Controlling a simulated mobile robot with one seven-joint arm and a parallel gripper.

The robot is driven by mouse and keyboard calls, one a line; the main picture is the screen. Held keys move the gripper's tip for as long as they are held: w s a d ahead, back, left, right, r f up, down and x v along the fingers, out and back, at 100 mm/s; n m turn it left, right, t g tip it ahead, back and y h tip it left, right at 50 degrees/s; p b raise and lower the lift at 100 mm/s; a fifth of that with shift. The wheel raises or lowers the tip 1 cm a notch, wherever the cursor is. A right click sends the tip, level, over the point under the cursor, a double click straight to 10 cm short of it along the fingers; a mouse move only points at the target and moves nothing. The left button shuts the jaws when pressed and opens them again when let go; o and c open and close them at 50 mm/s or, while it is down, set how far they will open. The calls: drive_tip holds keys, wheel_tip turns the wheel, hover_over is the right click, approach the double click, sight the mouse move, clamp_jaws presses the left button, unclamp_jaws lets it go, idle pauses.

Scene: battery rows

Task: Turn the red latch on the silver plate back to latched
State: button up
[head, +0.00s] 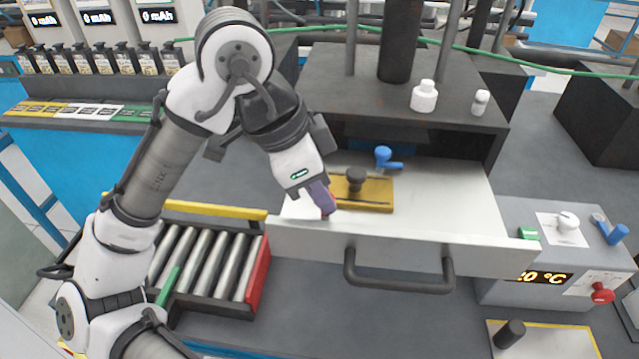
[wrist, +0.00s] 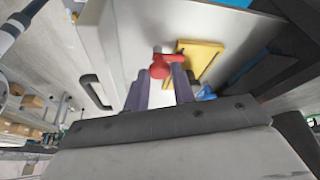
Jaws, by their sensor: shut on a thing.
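The red latch (wrist: 160,67) shows between my finger tips in the wrist view. In the head view only a small red bit shows at the finger tips, and the rest is hidden behind them. My gripper (head: 326,208) reaches down into the open drawer near its front wall, left of the yellow plate. It is shut on the red latch; the purple fingers (wrist: 160,82) lie on both sides of it. The silver plate does not stand out from the pale drawer floor, and my gripper covers part of that area. I cannot tell the latch's exact angle.
The yellow plate (head: 375,204) with a black knob (head: 356,178) lies close to my gripper, with a blue latch (head: 384,157) behind it. The drawer (head: 450,205) has a dark front handle (head: 400,286). Its right part is clear. White bottles (head: 424,97) stand above.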

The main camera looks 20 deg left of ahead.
drive_tip(key=o, duration=1)
drive_tip(key=b+v, duration=0.1)
drive_tip(key=v, duration=1.2)
drive_tip(key=shift+a+r, duration=0.2)
drive_tip(key=shift+r, duration=0.15)
